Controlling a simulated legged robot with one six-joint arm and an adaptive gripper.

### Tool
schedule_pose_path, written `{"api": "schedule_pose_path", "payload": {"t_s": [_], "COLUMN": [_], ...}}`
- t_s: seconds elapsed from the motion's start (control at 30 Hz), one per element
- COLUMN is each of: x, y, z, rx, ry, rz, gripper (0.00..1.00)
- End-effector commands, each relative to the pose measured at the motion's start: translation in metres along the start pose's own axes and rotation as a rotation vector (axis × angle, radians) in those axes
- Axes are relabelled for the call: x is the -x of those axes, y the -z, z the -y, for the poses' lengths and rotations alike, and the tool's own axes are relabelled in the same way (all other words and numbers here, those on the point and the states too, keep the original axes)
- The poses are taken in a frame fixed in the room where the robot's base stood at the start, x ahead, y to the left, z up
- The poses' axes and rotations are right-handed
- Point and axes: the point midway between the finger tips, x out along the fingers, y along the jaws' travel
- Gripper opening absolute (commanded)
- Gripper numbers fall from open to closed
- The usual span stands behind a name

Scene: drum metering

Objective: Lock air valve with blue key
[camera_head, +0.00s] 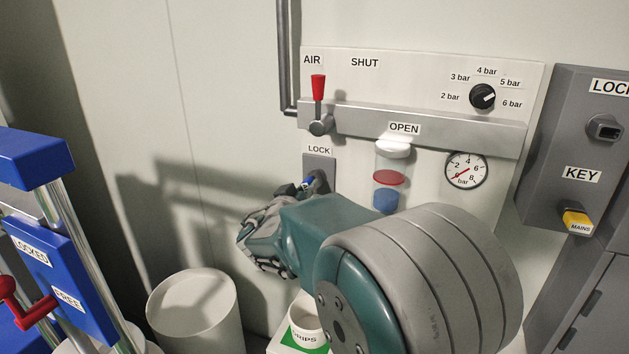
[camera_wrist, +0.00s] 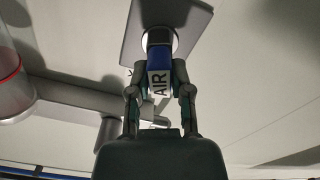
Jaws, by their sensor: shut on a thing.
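The blue key (camera_wrist: 158,56), marked AIR, sits between the fingers of my gripper (camera_wrist: 160,88) in the wrist view. Its far end meets the round lock cylinder (camera_wrist: 160,38) on a grey plate. In the head view a bit of the blue key (camera_head: 308,182) shows at the lock plate (camera_head: 320,163) under the LOCK label. My gripper (camera_head: 300,190) is there, mostly hidden by my arm. How deep the key sits is hidden. The air valve's red handle (camera_head: 318,88) points up, under the AIR label and left of SHUT.
A pressure gauge (camera_head: 466,170), a selector knob (camera_head: 482,96) and a clear cylinder (camera_head: 390,178) are right of the lock. A grey box (camera_head: 570,140) holds a yellow MAINS key (camera_head: 577,222). A blue frame (camera_head: 60,270) stands left, beside a white drum (camera_head: 195,310).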

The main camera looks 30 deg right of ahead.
Motion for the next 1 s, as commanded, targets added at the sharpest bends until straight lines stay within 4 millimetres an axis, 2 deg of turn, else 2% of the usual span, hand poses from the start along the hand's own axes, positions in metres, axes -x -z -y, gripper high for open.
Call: {"api": "schedule_pose_path", "payload": {"t_s": [0.03, 0.37, 0.7, 1.0], "x": [0.0004, 0.0004, 0.0003, 0.0004], "y": [-0.0058, -0.006, -0.0061, -0.0062], "z": [0.0018, 0.0018, 0.0015, 0.0015], "rx": [-0.021, -0.058, -0.398, -0.443], "ry": [0.005, 0.005, 0.003, 0.002], "rz": [0.012, 0.013, 0.013, 0.013], "gripper": [0.0, 0.0, 0.0, 0.0]}}
